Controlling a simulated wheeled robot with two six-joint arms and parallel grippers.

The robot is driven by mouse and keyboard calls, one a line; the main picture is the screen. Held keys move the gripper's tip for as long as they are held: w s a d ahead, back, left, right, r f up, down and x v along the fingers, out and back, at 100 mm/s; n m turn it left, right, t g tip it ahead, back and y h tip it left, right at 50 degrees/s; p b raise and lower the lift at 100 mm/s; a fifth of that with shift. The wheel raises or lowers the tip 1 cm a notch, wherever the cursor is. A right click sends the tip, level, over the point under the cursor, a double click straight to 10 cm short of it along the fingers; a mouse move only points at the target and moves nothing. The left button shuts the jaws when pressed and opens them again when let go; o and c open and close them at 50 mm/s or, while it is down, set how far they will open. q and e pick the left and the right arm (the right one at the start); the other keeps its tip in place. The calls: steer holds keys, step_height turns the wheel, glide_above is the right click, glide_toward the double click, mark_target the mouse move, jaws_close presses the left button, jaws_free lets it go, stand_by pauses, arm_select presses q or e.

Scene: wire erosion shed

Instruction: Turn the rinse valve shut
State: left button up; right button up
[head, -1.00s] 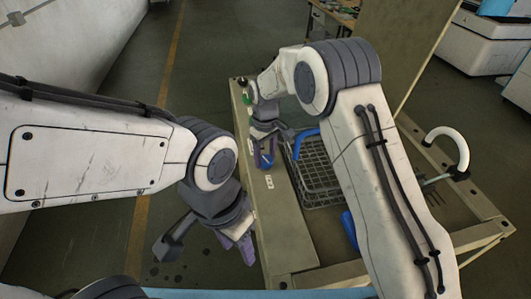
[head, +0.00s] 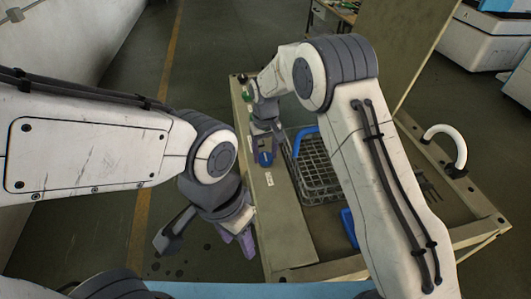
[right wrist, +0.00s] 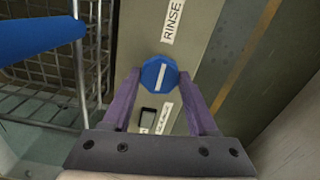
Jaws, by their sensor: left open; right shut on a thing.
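The rinse valve is a blue knob (right wrist: 160,75) with a white line across its face. In the right wrist view the line runs nearly up and down, leaning slightly, roughly along the panel. A RINSE label (right wrist: 172,20) is beside it. The knob also shows in the head view (head: 265,158). My right gripper (right wrist: 162,102) is shut on the knob, with a purple finger at each side. It shows in the head view (head: 265,153), pointing down at the panel. My left gripper (head: 207,241) is open and empty, left of the bench's near end.
A wire basket (head: 318,170) with a blue handle (head: 304,138) stands right of the panel, close to my right gripper. A green knob (head: 247,96) is farther back. A curved white pipe (head: 447,140) rises at the right. Floor left of the bench is clear.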

mark_target(266, 156)
steer(key=o, duration=1.4)
steer(key=shift+c, duration=0.2)
step_height(266, 156, up, 10)
steer(key=b, duration=0.1)
steer(key=shift+r, duration=0.25)
